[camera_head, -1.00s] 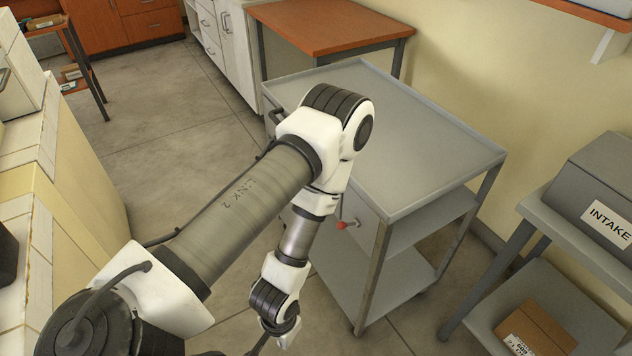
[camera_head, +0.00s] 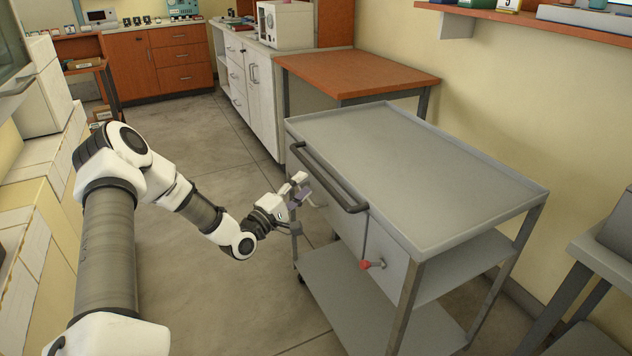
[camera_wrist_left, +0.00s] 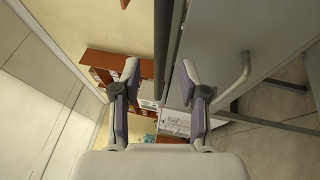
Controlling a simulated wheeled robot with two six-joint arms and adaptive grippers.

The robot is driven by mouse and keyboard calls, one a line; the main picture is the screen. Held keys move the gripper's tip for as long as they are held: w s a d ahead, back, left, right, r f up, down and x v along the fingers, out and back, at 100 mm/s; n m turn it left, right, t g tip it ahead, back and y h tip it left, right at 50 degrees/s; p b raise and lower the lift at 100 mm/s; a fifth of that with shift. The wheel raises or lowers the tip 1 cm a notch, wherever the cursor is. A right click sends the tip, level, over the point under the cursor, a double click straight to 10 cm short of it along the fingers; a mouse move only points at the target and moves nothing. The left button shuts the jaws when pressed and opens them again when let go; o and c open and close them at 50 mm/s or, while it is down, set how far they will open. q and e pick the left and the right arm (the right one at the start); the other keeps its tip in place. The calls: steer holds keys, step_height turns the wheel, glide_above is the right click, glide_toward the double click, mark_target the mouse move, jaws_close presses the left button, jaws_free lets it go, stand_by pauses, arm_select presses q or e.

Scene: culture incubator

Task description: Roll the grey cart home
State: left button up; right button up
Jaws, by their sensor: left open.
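The grey cart (camera_head: 420,165) stands on the floor right of centre in the head view, with a bare flat top and a lower shelf. A dark push handle (camera_head: 325,180) runs along its left side, and a red-knobbed lever (camera_head: 367,265) sits on its panel. My left gripper (camera_head: 303,188) is open and empty, beside the cart's left side close to the handle's far end. In the left wrist view, a dark bar (camera_wrist_left: 167,45), which looks like the handle, lies ahead between the open fingers (camera_wrist_left: 160,78). My right gripper is out of view.
An orange-topped table (camera_head: 355,72) stands just behind the cart. White cabinets (camera_head: 245,75) line the far middle, and a grey stand (camera_head: 600,255) is at the right edge. Open tiled floor (camera_head: 200,280) lies left of the cart.

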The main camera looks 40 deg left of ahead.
mark_target(316, 171)
arm_select(q)
steer(key=w, duration=0.4)
steer(key=w+r+b, duration=0.1)
steer(key=w, duration=0.1)
jaws_close()
steer(key=shift+d, duration=0.1)
